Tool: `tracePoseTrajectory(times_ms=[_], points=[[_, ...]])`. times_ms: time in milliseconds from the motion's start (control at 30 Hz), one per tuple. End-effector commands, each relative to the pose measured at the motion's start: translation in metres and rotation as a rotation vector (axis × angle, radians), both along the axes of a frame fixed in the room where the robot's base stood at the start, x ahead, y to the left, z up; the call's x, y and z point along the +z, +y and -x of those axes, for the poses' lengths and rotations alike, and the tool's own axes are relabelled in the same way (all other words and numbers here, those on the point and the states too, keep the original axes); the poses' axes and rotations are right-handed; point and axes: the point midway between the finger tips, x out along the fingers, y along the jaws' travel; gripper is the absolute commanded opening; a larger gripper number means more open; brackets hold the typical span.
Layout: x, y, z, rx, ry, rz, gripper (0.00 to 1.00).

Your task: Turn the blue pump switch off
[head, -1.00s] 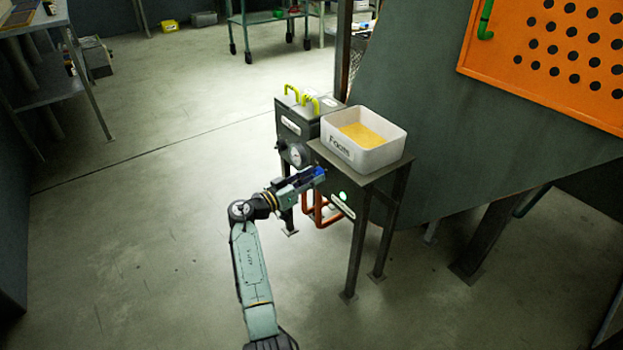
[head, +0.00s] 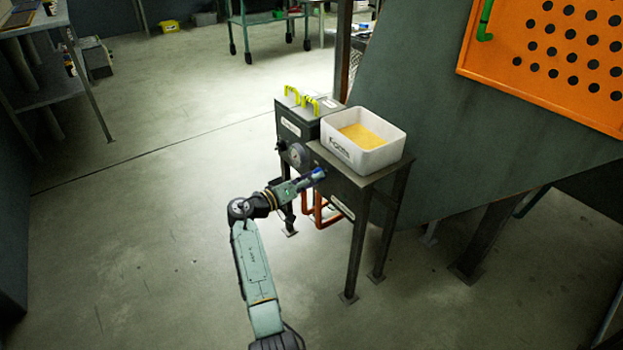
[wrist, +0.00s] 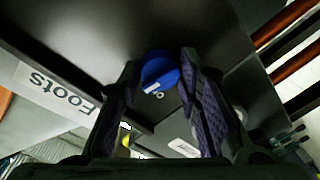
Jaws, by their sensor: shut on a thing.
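The blue pump switch (wrist: 160,70) is a round blue knob with a white mark on the dark front panel. It lies between the fingers of my gripper (wrist: 157,88) in the wrist view, and the jaws are shut on it. In the head view, the blue switch (head: 318,174) shows at the tip of my gripper (head: 312,178), at the front of the dark stand below the white tub. Part of the knob is hidden by the fingers. Its label is only partly readable.
A round gauge (head: 297,155) sits left of my gripper. Orange pipes (head: 322,217) run below. A box with yellow handles (head: 293,123) stands behind.

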Motion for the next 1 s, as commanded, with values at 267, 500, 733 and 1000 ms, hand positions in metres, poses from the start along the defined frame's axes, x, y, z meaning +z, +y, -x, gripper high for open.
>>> tracePoseTrajectory(times_ms=[267,500,733,1000], points=[[0.0042,-0.0006,0.0001,-0.002,0.213,0.155,0.03],[0.0049,-0.0004,-0.0002,-0.001,0.396,0.287,0.03],[0.0056,0.0001,-0.0007,-0.001,0.549,0.399,0.03],[0.005,0.0005,-0.0009,-0.001,0.669,0.486,0.03]])
